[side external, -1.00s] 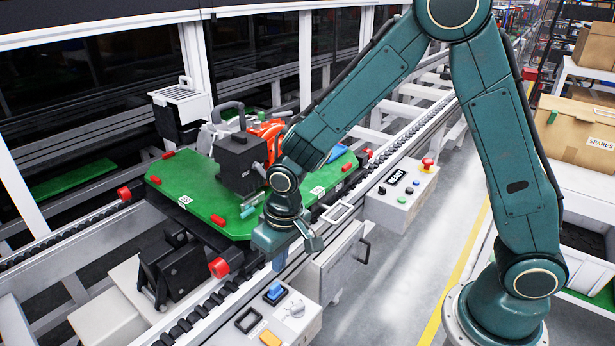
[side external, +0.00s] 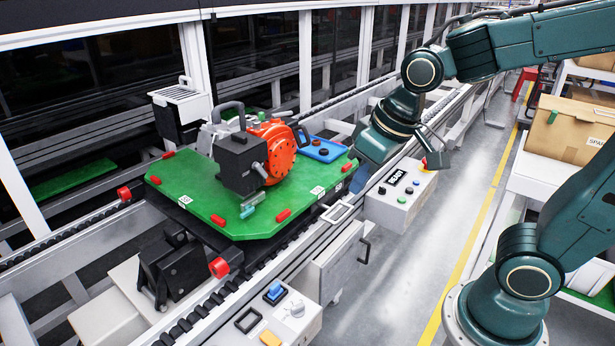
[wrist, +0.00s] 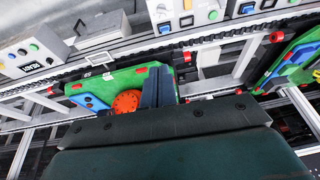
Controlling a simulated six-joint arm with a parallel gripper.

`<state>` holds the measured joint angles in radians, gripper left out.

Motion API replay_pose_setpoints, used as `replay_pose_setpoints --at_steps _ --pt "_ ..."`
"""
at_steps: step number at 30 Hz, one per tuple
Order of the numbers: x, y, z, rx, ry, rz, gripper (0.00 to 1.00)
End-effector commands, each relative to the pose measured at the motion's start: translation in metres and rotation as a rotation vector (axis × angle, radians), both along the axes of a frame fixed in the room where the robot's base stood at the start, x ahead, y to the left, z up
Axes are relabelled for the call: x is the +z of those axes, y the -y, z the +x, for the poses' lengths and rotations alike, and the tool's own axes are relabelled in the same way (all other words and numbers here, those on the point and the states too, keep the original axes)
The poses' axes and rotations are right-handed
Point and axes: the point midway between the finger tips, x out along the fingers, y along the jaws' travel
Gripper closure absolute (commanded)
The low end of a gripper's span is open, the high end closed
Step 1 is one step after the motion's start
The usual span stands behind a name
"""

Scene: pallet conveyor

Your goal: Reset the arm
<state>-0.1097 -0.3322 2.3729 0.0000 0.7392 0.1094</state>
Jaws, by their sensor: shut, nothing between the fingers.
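My gripper (side external: 360,178) hangs over the conveyor's near side, by the right end of the green pallet (side external: 190,200), above the rail. Its tips are small and hard to make out there. In the wrist view my gripper (wrist: 157,72) shows as dark blue-grey fingers, together and empty. They cover part of the pallet beside the orange round part (wrist: 127,101). In the side view that orange part (side external: 280,150) stands upright on the pallet against a black block (side external: 238,163). My forearm reaches in from the upper right.
A blue tray (side external: 322,149) lies on the pallet's right end. A control box (side external: 400,195) with buttons and a red knob stands just below my wrist. Another box (side external: 275,310) with a blue switch is in front. Cardboard boxes (side external: 575,130) stand right. The floor aisle is clear.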

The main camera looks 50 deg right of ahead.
Motion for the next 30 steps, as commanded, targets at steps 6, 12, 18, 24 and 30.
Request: replay_pose_setpoints --at_steps 6,12,18,24,30 --pt "0.02 0.015 -0.037 -0.007 0.06 -0.011 1.0" --pt "0.028 0.024 -0.068 -0.009 0.103 -0.025 1.0" --pt "0.031 0.029 -0.087 -0.01 0.127 -0.036 1.0" --pt "0.031 0.03 -0.091 -0.01 0.132 -0.039 1.0" --pt "0.032 0.029 -0.088 0.006 0.127 -0.045 0.61"
